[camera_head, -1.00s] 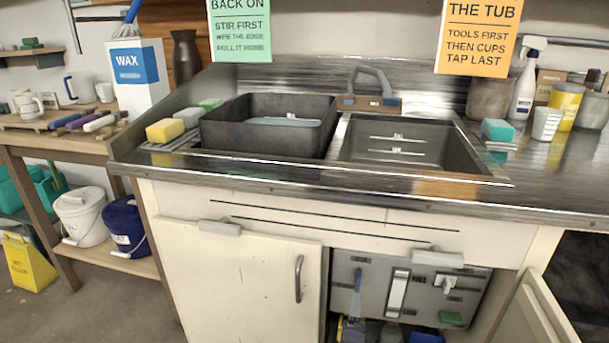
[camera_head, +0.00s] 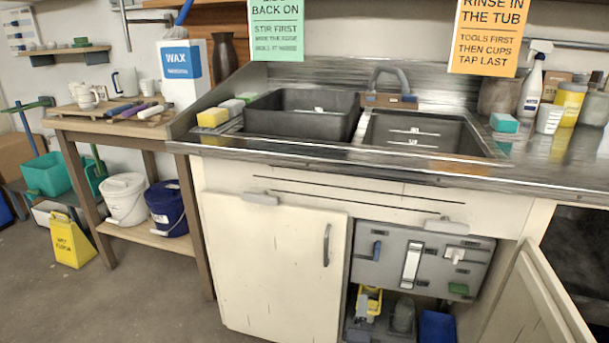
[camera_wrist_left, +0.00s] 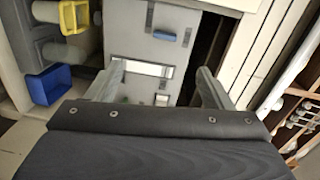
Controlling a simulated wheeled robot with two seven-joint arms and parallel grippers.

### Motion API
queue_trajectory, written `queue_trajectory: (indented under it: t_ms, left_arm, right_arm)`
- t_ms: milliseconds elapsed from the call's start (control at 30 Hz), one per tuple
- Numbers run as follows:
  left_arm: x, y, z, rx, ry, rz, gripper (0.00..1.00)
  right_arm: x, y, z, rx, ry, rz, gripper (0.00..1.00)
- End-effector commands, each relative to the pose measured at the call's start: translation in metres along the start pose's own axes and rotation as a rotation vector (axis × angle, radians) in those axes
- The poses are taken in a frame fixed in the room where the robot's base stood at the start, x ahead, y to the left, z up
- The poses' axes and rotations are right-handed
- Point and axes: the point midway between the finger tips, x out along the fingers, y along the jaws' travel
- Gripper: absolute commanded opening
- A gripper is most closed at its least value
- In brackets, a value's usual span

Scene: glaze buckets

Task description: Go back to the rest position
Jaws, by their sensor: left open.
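My left gripper (camera_wrist_left: 160,74) shows in the left wrist view, its two pale fingers spread apart with nothing between them. Beyond the fingers is a grey panel (camera_wrist_left: 128,45) with a white bar and a blue handle (camera_wrist_left: 165,36). I cannot make out a gripper in the head view. There, the grey panel (camera_head: 390,265) is inside the open cabinet under the sink. My right gripper is in neither view.
The steel sink counter (camera_head: 330,157) is in front, with a closed cabinet door (camera_head: 270,270) and an open one (camera_head: 535,295). A yellow floor sign (camera_head: 70,240), a white bucket (camera_head: 124,198) and a blue bucket (camera_head: 168,207) are at left. The floor (camera_head: 130,300) at front left is clear.

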Motion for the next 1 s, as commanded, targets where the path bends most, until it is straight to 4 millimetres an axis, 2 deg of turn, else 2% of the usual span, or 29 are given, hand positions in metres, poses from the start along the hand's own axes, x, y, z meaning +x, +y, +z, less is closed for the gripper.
queue_trajectory:
  t_ms: [267,567,667,767,867,1000]
  left_arm:
    - [0.004,-0.012,0.029,-0.196,-0.053,0.117,0.75]
    - [-0.006,-0.039,0.083,-0.594,-0.142,0.322,0.75]
    - [-0.021,-0.057,0.111,-0.801,-0.182,0.411,0.75]
    - [-0.046,-0.078,0.140,-1.021,-0.222,0.504,0.75]
    - [-0.079,-0.099,0.165,-1.214,-0.255,0.583,0.75]
    - [-0.136,-0.123,0.196,-1.439,-0.313,0.672,0.75]
  right_arm:
    - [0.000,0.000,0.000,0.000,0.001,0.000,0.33]
    - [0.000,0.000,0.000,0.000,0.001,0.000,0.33]
    - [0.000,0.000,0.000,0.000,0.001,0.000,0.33]
    - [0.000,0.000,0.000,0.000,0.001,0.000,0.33]
    - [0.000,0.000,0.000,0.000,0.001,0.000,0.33]
    - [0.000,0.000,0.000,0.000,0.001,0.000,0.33]
